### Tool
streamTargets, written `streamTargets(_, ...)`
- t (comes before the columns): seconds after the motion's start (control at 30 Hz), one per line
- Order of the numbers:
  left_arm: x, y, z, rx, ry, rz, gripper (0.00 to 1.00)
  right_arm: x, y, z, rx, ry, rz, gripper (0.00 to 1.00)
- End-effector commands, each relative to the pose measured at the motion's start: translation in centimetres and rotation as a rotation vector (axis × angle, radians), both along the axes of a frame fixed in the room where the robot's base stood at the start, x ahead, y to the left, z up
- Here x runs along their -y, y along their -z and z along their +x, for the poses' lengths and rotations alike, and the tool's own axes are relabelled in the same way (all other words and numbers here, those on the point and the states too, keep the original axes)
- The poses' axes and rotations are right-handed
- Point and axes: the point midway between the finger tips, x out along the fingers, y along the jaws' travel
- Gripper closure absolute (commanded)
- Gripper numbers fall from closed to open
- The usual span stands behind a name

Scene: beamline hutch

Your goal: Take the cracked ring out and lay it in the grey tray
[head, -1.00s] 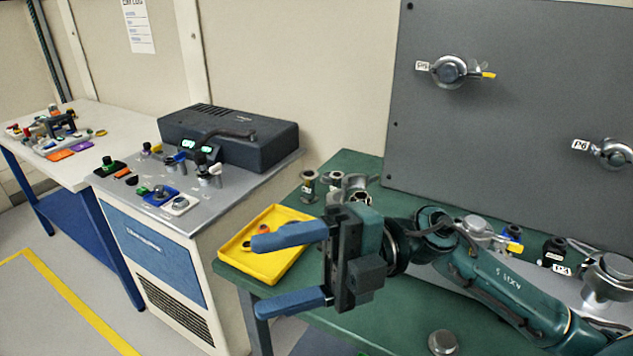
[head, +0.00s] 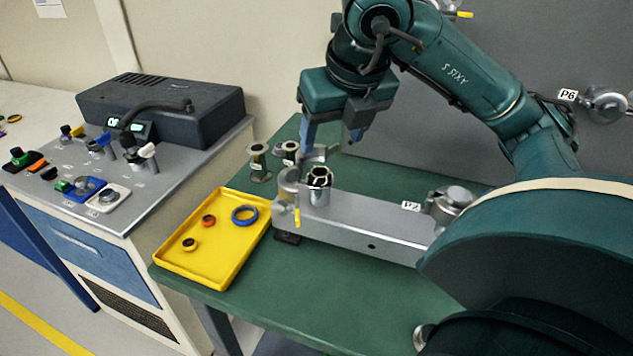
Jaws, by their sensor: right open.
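My right gripper (head: 332,144) points down with its two blue fingers apart and empty. It is over the far end of a grey metal beam (head: 360,225), near an open clamp (head: 288,186) and an upright pipe end (head: 319,186) with a dark opening. I cannot tell how high the fingers are above these. No ring can be clearly made out in the pipe end, and I cannot pick out which ring is cracked. A grey tray cannot be made out. My left gripper is not in view.
A yellow tray (head: 188,268) left of the beam holds a blue ring (head: 245,215) and two small dark-and-coloured rings. Two flanged spools (head: 258,163) stand behind it. A second clamp (head: 452,200) sits at the beam's right, by a P2 label. The green table (head: 300,310) is clear in front.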

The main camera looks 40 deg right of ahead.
Motion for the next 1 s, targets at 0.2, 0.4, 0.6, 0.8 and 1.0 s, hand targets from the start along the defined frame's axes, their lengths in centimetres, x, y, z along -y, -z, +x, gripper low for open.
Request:
streamTargets(0.2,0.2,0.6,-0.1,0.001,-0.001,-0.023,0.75,0.3,2.8,1.1,-0.002,0.001,0.002,0.38)
streamTargets(0.4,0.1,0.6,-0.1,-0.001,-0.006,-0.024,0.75,0.4,4.3,1.7,-0.006,-0.001,0.001,0.38)
streamTargets(0.6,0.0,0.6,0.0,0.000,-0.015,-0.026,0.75,0.6,7.1,2.8,-0.005,-0.001,0.002,0.38)
streamTargets(0.8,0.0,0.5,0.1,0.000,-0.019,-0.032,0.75,0.7,7.9,3.2,-0.001,-0.002,0.002,0.38)
streamTargets(1.0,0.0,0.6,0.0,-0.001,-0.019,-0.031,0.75,0.7,7.8,3.2,-0.001,-0.003,0.001,0.43)
